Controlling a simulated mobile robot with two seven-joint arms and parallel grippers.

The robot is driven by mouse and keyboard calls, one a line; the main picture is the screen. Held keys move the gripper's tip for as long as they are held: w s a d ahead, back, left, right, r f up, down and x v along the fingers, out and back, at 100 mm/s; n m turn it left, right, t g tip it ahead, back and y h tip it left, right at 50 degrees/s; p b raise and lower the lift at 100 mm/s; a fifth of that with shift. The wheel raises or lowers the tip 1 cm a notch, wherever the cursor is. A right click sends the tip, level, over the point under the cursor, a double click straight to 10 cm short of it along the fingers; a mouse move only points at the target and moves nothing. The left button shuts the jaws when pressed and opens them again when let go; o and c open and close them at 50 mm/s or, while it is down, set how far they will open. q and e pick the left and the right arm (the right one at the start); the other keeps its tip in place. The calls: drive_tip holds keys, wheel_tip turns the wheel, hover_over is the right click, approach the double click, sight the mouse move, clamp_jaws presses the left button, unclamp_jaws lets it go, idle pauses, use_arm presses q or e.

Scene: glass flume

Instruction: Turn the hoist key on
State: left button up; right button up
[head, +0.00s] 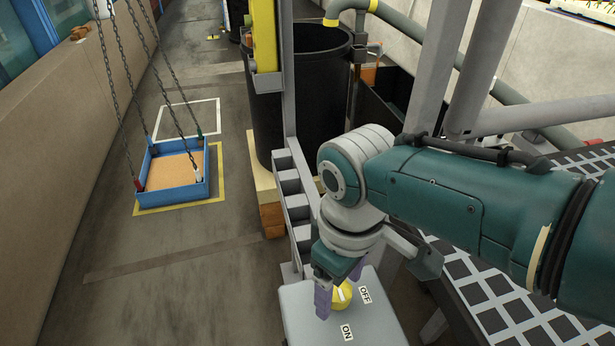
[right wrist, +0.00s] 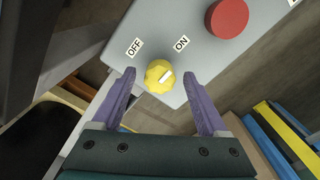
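The hoist key is a yellow scalloped knob (right wrist: 154,83) with a white pointer mark, on a grey control box (right wrist: 115,52). In the right wrist view the mark lies to the right and slightly up, on the side of the ON label (right wrist: 181,43) and away from the OFF label (right wrist: 134,47). My right gripper (right wrist: 160,76) is open, with one purple finger on each side of the knob and a gap showing at both sides. In the head view the right gripper (head: 340,290) partly hides the knob (head: 343,299). My left gripper is not in view.
A red button (right wrist: 228,17) is on the same box near the knob. A blue tray (head: 172,201) hangs on chains over the floor at left. A black tank (head: 300,90) and a grey upright frame (head: 291,90) stand behind the box. A checkered platform (head: 490,300) lies at right.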

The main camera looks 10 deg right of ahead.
sight(340, 289)
wheel_tip(340, 289, up, 9)
drive_tip(key=p, duration=0.5)
drive_tip(key=shift+r, duration=0.45)
drive_tip(key=s+m+t+y, duration=0.1)
drive_tip(key=s+m+y, duration=0.1)
drive_tip(key=s, duration=0.6)
drive_tip(key=s+d+r+m+t+h+p, duration=0.1)
drive_tip(key=s+d+r+m+t+h, duration=0.2)
drive_tip(key=s+d+r, duration=0.6)
wheel_tip(340, 289, up, 34)
drive_tip(key=y+p, duration=0.1)
drive_tip(key=p, duration=3.3)
drive_tip(key=shift+w+a, duration=0.25)
drive_tip(key=shift+a, duration=0.15)
